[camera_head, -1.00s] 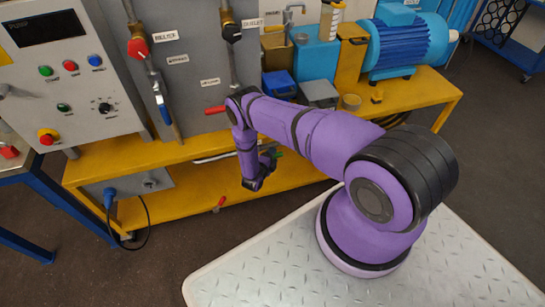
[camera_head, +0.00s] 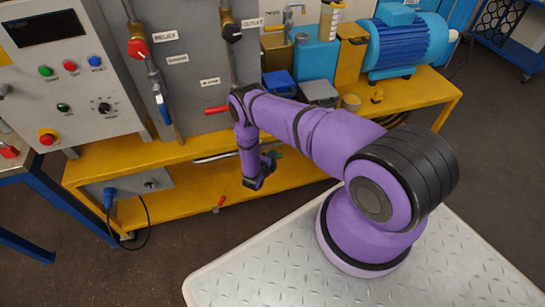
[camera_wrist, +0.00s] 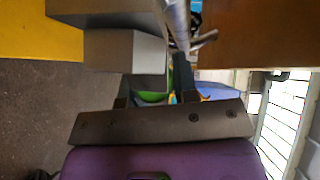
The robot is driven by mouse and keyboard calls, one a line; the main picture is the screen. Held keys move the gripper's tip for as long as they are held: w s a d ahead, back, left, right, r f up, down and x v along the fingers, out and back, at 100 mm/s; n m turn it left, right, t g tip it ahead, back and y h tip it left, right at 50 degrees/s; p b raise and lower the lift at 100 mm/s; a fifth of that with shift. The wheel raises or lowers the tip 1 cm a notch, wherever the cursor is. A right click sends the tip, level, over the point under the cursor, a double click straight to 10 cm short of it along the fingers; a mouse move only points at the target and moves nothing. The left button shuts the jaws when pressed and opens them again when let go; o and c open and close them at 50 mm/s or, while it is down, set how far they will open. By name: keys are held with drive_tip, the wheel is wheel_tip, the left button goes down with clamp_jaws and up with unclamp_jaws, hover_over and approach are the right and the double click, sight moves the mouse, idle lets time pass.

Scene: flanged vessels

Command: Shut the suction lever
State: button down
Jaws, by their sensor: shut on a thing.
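My gripper (camera_head: 268,161) is low in front of the yellow bench, at the end of my purple arm in the head view. A small green handle (camera_head: 278,154) shows right beside its tip. In the wrist view my gripper (camera_wrist: 156,88) has its dark fingers around a green part (camera_wrist: 150,97), and it is shut on this green handle. The fingers and a grey block hide most of the handle and whatever it is fixed to. I cannot read a label naming the suction lever.
A red-handled lever (camera_head: 216,109) and a blue-handled lever (camera_head: 163,107) sit on the grey panel (camera_head: 190,20). The yellow bench (camera_head: 105,172) has a lower shelf, with a small red handle (camera_head: 221,202) at its front edge. A blue motor (camera_head: 408,42) stands right.

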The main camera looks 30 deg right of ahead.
drive_tip(key=w+a+f+m+t+y, duration=0.1)
drive_tip(key=w+a+f+m+y, duration=0.1)
drive_tip(key=a+f+m+y, duration=0.5)
drive_tip(key=shift+a+f+m+y, duration=0.15)
drive_tip(key=shift+a+m+y, duration=0.2)
drive_tip(key=shift+y, duration=2.55)
drive_tip(key=shift+w, duration=0.15)
drive_tip(key=shift+a, duration=0.1)
drive_tip(key=c, duration=0.9)
unclamp_jaws()
drive_tip(key=v, duration=1.1)
drive_tip(key=shift+f, duration=0.15)
